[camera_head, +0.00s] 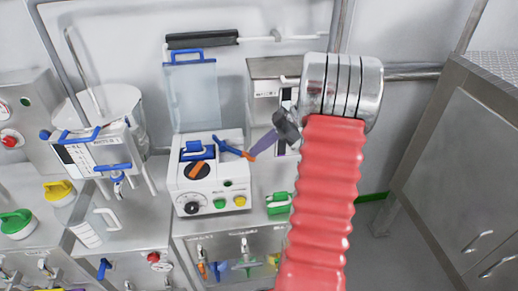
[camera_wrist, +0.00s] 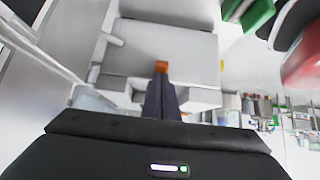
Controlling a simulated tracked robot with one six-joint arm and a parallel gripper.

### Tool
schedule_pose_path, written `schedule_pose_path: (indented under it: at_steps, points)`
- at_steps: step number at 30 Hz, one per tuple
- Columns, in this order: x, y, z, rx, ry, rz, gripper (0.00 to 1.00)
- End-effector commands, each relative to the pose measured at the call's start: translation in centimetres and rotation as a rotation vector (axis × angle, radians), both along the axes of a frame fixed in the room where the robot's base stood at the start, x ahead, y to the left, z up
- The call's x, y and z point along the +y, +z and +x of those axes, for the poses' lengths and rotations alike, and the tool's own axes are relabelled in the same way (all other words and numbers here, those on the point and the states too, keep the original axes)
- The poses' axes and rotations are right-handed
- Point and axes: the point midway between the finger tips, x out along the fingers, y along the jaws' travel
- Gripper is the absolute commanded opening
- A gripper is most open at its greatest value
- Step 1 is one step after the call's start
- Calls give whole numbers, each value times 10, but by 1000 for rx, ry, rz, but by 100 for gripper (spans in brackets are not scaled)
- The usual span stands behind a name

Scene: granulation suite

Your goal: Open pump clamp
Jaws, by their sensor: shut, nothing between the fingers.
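The pump (camera_head: 183,207) is a white box on a metal bench, left of centre in the head view. Blue parts show on its top: a blocky piece (camera_head: 196,150) and a slanting lever (camera_head: 229,147), which may be the clamp. My gripper (camera_head: 252,155) reaches in from the right with its orange fingertips at the lever's right end; I cannot tell if they touch. In the wrist view my gripper (camera_wrist: 162,67) has its dark fingers together, with nothing seen between them. A pale grey box face lies ahead there; no blue lever is visible in that view.
A clear panel with a blue handle (camera_head: 193,95) stands behind the pump. A white unit with blue handles (camera_head: 92,152) is on the left. A grey cabinet (camera_head: 455,165) stands right. A green object (camera_head: 278,203) lies right of the pump.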

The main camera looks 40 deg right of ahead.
Motion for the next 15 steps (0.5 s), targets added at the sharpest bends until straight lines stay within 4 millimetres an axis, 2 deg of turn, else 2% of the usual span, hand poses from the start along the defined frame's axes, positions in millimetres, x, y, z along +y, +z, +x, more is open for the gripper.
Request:
schedule_pose_path:
  at_steps: [5, 11, 15]
  points:
    - [-5, 9, -3, 2, 3, 0, 0]
    - [-19, 34, -9, -2, 4, -2, 0]
    - [-36, 49, -21, -2, 3, -2, 0]
